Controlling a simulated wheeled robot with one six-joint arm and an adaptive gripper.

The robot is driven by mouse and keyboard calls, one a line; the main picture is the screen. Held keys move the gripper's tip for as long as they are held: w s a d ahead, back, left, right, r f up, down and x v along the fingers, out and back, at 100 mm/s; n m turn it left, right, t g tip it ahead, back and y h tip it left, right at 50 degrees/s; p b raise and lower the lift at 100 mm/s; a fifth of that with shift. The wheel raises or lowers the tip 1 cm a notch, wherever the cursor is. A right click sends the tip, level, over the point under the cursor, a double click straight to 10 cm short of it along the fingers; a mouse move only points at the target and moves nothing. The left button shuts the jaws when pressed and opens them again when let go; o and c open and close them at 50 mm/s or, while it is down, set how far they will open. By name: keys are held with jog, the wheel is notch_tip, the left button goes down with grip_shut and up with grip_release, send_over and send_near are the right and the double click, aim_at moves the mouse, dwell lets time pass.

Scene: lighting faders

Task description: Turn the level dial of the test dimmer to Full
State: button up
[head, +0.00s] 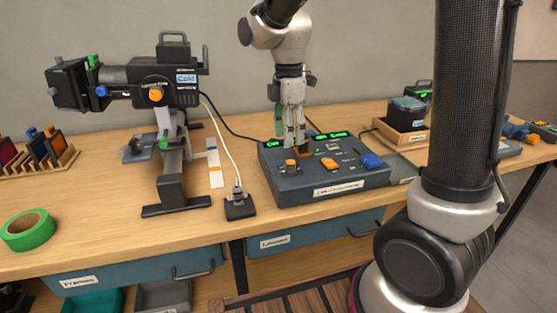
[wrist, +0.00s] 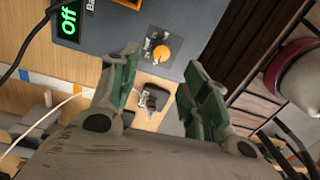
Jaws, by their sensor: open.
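The blue-grey control console (head: 335,188) sits on the wooden bench, with small green displays along its back edge. Its round orange dial (head: 291,166) is at the front left of the top; in the wrist view the orange dial (wrist: 160,53) has small marks beside it, too small to read. A green display (wrist: 68,20) there reads "Off". My gripper (head: 294,146) points down over the console's back left part, behind the dial in the picture. In the wrist view its green-padded fingers (wrist: 161,60) are apart, with nothing held. The dial appears between the fingertips; contact is not visible.
An orange control (head: 329,163) and a blue control (head: 371,160) are to the dial's right. A black box with a cable (head: 240,207) stands left of the console. A lamp on a stand (head: 170,140) is farther left, and a wooden tray (head: 400,132) at the back right.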

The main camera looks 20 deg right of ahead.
aim_at(290, 162)
jog(key=shift+f+n, duration=0.1)
jog(key=shift+n, duration=0.8)
jog(key=shift+f, duration=0.35)
jog(key=f, duration=0.7)
jog(key=shift+s+d, duration=0.15)
jog(key=shift+s, duration=0.1)
grip_shut()
